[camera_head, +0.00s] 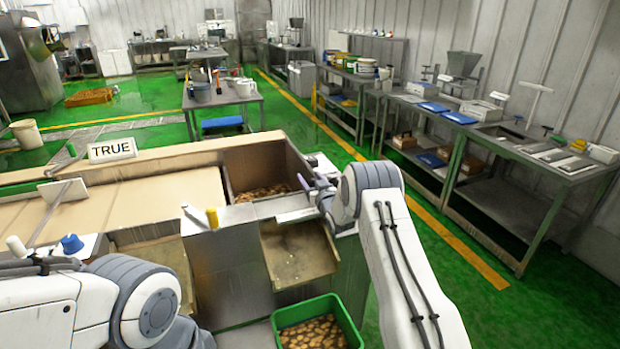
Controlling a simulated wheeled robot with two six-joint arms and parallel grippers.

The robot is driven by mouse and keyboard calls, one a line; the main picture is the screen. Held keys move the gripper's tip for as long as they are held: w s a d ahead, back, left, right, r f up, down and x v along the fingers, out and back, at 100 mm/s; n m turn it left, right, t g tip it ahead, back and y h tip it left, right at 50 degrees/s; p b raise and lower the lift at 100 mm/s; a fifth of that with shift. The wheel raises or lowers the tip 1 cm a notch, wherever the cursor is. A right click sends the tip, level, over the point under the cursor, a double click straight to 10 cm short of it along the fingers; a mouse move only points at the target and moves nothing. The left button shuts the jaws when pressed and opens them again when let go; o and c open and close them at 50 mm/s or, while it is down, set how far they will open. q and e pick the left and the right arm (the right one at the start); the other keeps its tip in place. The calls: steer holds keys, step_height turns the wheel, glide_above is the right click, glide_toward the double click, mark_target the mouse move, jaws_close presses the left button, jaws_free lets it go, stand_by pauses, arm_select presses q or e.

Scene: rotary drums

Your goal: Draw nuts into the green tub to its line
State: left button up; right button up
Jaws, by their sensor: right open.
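The green tub (347,317) stands at the bottom centre, below a metal chute (300,262), and its front is cut off by the picture edge. Brown nuts (312,333) lie in it; I cannot make out its line. More nuts (262,192) lie in the open metal bin above the chute. My right gripper (309,186) is open at the right edge of this bin, partly hidden by my own wrist. I cannot tell whether it touches anything. My left arm shows at the lower left, but its gripper is out of view.
A lever with a yellow grip (212,217) sits on the metal housing left of the chute. A blue knob (72,243) is at the left. Benches line the right wall, with green floor between.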

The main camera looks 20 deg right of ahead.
jaws_close()
stand_by(1.4)
